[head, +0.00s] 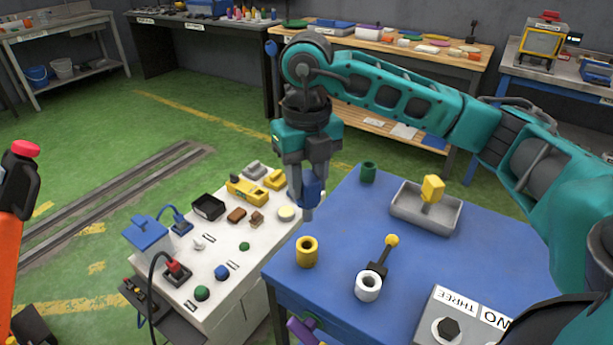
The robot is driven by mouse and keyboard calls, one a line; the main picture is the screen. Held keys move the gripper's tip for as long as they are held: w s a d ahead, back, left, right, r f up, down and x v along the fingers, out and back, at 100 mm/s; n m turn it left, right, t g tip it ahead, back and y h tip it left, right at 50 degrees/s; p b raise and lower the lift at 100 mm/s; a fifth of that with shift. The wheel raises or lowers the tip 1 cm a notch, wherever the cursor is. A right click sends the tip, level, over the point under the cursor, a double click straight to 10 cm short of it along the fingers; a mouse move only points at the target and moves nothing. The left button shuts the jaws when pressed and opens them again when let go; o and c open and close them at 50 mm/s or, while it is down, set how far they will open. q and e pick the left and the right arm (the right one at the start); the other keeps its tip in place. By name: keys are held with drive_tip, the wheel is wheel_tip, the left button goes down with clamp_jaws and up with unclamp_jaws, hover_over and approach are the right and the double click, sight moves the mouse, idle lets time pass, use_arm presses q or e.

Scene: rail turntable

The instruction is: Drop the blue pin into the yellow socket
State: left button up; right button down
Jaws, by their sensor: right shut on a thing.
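My right gripper (308,190) points down and is shut on the blue pin (313,188). It holds the pin in the air near the left edge of the blue table (335,225). The fingers cover part of the pin. The yellow socket (307,252) stands upright on the blue table, with its dark round opening facing up. In the picture it lies just below the gripper and pin, with a gap between them. My left gripper is not in view.
A white socket (368,286), a yellow-knobbed lever (386,255), a green socket (368,172) and a grey tray (425,210) with a yellow-topped thing stand on the blue table. A cluttered white bench (232,265) stands left. A labelled grey box (462,318) sits front right.

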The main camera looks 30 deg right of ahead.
sight(306, 206)
drive_tip(key=shift+f+b, duration=0.95)
drive_tip(key=shift+f, duration=0.15)
wheel_tip(306, 206, down, 4)
drive_tip(key=b, duration=0.2)
drive_tip(key=shift+w+r+b, duration=0.1)
drive_tip(key=shift+r+b, duration=0.15)
drive_tip(key=shift+b, duration=0.1)
drive_tip(key=shift+f+b, duration=0.3)
drive_tip(key=shift+b, duration=0.05)
idle(0.6)
drive_tip(key=shift+f+b, duration=2)
drive_tip(key=shift+f, duration=0.6)
drive_tip(key=c, duration=0.6)
unclamp_jaws()
drive_tip(key=shift+c, duration=0.2)
